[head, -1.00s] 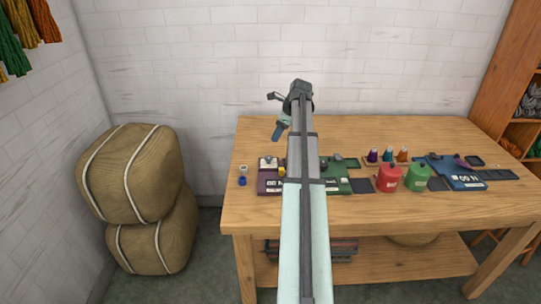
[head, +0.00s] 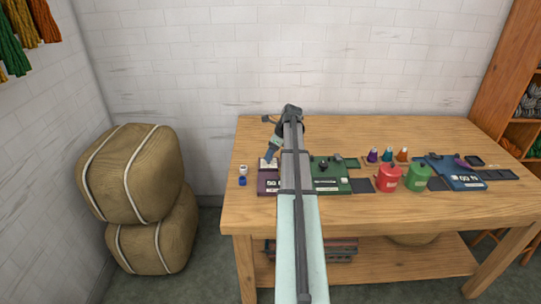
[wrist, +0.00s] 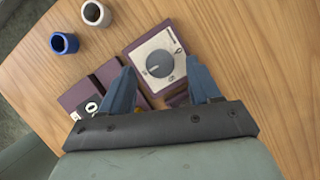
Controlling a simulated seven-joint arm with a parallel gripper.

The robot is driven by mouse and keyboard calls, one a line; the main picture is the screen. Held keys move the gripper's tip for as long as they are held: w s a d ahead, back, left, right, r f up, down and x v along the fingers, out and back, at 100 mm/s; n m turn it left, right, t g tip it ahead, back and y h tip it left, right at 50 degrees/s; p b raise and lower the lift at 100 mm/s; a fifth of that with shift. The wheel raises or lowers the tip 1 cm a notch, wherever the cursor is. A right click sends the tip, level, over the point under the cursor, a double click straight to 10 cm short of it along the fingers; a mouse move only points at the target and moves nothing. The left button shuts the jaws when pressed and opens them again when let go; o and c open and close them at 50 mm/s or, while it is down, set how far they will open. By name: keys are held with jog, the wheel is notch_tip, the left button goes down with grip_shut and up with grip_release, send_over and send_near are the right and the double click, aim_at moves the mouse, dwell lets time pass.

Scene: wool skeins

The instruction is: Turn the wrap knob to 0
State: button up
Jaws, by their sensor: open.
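The wrap knob, a dark grey round dial with a light pointer mark, shows in the wrist view (wrist: 160,63) on a pale plate (wrist: 141,47). The plate belongs to the purple device (head: 265,187) at the left of the table. My gripper (wrist: 165,75) is open, with its blue fingers on either side of the knob in the picture. I cannot tell whether they touch it or how far above they are. In the head view my gripper (head: 270,156) hangs at the plate and hides much of it. The pointer's number is too small to read.
A white cup (wrist: 96,13) and a blue cup (wrist: 64,43) stand left of the purple device. A green device (head: 331,180), red can (head: 388,178), green can (head: 418,178) and blue device (head: 462,180) stand to the right. The table's back (head: 370,130) is clear.

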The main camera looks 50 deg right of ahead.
jog(key=shift+x, duration=0.9)
jog(key=shift+c, duration=0.3)
jog(key=c, duration=0.9)
jog(key=shift+c, duration=0.3)
jog(key=shift+d, duration=0.1)
